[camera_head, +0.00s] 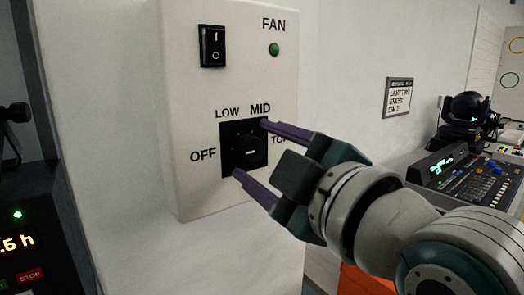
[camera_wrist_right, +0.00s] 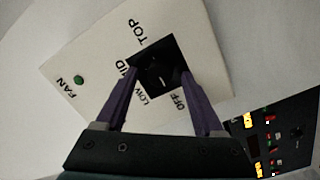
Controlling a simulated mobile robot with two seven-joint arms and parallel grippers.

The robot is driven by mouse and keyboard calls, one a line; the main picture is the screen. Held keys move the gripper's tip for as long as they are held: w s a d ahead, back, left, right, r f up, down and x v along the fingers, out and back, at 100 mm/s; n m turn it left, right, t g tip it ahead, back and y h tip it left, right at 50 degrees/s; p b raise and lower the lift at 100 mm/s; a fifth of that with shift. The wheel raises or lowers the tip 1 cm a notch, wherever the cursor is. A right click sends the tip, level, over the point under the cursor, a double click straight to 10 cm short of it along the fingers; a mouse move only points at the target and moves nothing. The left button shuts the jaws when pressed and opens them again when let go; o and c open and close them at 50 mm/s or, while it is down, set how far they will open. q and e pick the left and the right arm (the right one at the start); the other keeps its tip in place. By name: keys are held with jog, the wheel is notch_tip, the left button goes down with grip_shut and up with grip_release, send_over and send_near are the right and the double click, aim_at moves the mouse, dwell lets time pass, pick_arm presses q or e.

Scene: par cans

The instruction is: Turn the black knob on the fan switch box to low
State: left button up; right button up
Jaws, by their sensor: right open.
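The fan switch box (camera_head: 190,120) is a cream panel on the wall, and it also shows in the right wrist view (camera_wrist_right: 105,75). Its black knob (camera_head: 243,143) sits on a black square plate, with OFF, LOW, MID and a partly hidden TOP label around it. A short white mark is on the knob; I cannot tell surely which label it points to. My right gripper (camera_head: 251,149) is open, its purple fingers on either side of the knob. The knob shows between them in the right wrist view (camera_wrist_right: 160,66); contact cannot be told. My left gripper is out of view.
A black rocker switch (camera_head: 212,46) and a green lamp (camera_head: 274,49) are on the box above the knob. A dark device with a lit display (camera_head: 17,242) stands at the left. A mixing console (camera_head: 470,180) is at the right.

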jog(key=shift+c, duration=0.2)
grip_shut()
dwell(0.4)
